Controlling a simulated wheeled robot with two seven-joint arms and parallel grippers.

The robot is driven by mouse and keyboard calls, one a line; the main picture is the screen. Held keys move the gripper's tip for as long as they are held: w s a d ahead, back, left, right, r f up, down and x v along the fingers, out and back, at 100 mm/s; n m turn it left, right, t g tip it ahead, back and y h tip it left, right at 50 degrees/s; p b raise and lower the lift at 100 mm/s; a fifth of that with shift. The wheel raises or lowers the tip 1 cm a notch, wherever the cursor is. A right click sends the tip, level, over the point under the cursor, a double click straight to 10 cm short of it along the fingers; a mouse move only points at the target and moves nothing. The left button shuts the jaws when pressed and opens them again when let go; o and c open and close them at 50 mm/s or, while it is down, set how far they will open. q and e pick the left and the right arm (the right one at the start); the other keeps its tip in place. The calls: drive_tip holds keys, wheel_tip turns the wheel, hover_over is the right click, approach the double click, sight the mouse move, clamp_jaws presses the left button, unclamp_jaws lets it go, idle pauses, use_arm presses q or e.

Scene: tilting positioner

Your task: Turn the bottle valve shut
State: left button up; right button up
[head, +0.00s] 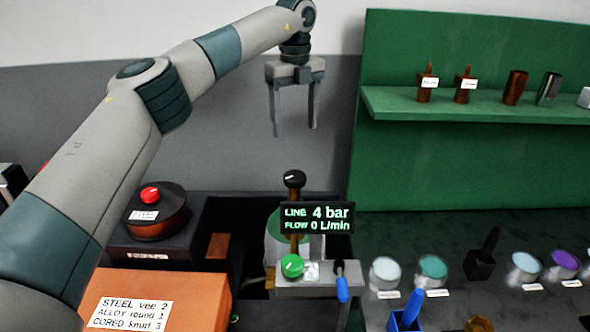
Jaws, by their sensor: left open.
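A black knob (294,179) with a white mark sits on a brown stem above the gas bottle (274,247), and looks like the bottle valve. The bottle is green and pale and partly hidden behind a display (317,218) reading "LINE 4 bar, FLOW 0 L/min". A green knob (291,265) sits below the display on a grey block (305,288). My left gripper (295,131) is open and empty, with its fingers pointing down, above the black knob and apart from it. My right gripper is not in view.
An orange box (185,285) with a wire list stands at the lower left. A spool unit with a red knob (150,194) is behind it. A blue-handled lever (342,287) is by the grey block. Several lidded jars and a green shelf (480,105) are at right.

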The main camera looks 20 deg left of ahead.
sight(295, 175)
use_arm(q)
wheel_tip(295, 175, down, 14)
drive_tip(key=p, duration=0.6)
drive_tip(key=shift+s+r, duration=0.1)
drive_tip(key=shift+r, duration=0.15)
drive_tip(key=shift+f+p, duration=0.35)
drive_tip(key=shift+f, duration=0.35)
drive_tip(key=c, duration=1.1)
